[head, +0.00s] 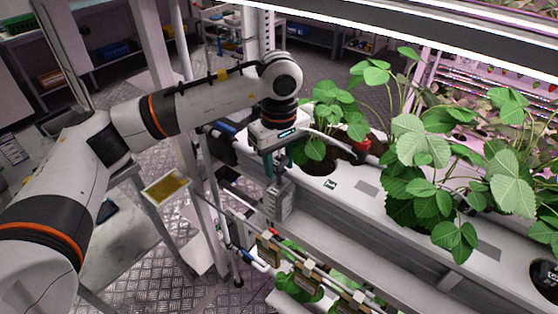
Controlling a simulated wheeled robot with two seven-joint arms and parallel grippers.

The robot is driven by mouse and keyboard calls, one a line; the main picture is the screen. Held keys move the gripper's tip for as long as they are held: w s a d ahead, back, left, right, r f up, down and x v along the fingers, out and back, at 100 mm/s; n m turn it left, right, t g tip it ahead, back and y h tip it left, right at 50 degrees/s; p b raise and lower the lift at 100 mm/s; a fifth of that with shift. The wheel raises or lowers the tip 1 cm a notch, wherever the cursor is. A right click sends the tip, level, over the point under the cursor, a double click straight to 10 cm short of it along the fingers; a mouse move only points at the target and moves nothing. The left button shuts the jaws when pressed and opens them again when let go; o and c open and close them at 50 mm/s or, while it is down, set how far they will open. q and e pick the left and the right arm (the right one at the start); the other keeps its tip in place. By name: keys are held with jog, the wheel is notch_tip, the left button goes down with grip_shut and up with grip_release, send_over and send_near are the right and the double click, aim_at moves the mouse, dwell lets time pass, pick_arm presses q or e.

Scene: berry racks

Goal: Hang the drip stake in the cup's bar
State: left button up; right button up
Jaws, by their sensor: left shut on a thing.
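My left gripper (272,160) reaches over the near edge of the white growing gutter (345,205), pointing down. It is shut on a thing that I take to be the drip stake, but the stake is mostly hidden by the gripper. A pale thin tube (325,137) curves right from beside the gripper toward a red piece (360,136) at a planting hole. I cannot make out the cup's bar. A black cup with white lettering (545,277) sits in the gutter at the lower right. My right gripper is not in view.
Leafy strawberry plants (425,150) stand in the gutter's holes and crowd the right side. A grey box (279,200) is just below my left gripper. A bright lamp bar (400,35) crosses overhead.

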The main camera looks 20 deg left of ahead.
aim_at(279, 175)
pick_arm(q)
jog(key=shift+f+b, duration=0.4)
jog(key=shift+b, duration=0.2)
dwell(0.6)
jog(key=shift+f, duration=0.25)
dwell(0.4)
jog(key=shift+f+b, duration=1.65)
jog(key=shift+b, duration=0.05)
jog(key=o, duration=1.2)
jog(key=shift+o, duration=1)
jog(key=shift+s+a+r, duration=0.15)
jog(key=shift+r, duration=0.1)
